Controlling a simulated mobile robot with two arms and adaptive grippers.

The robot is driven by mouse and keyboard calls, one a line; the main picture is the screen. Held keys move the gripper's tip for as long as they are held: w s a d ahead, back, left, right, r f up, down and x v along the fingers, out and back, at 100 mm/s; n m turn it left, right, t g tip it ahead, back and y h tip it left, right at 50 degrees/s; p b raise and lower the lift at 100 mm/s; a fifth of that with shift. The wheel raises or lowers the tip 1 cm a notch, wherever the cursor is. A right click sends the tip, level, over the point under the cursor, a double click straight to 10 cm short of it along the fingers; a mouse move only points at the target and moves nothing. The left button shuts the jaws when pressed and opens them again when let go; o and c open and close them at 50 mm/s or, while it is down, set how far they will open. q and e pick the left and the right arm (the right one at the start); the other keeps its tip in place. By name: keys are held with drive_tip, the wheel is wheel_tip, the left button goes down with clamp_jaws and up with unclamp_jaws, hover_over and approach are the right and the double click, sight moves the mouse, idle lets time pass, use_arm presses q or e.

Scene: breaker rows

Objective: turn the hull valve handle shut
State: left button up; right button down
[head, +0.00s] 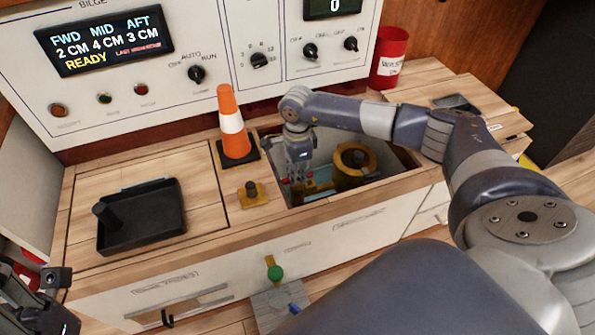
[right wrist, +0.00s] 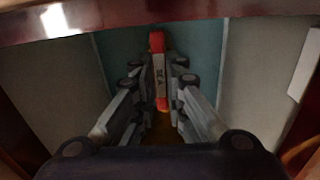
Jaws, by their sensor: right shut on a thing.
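My right gripper (head: 299,178) reaches down into the open compartment in the counter. In the right wrist view its fingers (right wrist: 160,85) are on both sides of a red handle with a white lettered label (right wrist: 158,70), and they are shut on it. This looks like the hull valve handle. In the head view the fingers hide most of it; only a bit of red shows beside them. The valve body below it is mostly hidden. My left gripper (head: 42,292) is at the lower left edge, partly cut off, away from the compartment; its jaws are unclear.
A round yellow fitting (head: 355,160) stands in the compartment, right of my gripper. An orange cone (head: 232,125) stands at its left rim, near a yellow block with a dark knob (head: 252,195). A black tray (head: 160,225) lies left. A red can (head: 389,60) stands behind right.

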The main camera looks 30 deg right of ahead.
idle(0.4)
drive_tip(key=c, duration=1.6)
unclamp_jaws()
drive_tip(key=shift+c, duration=0.2)
drive_tip(key=shift+r, duration=0.15)
wheel_tip(320, 180, up, 12)
drive_tip(key=shift+f, duration=0.2)
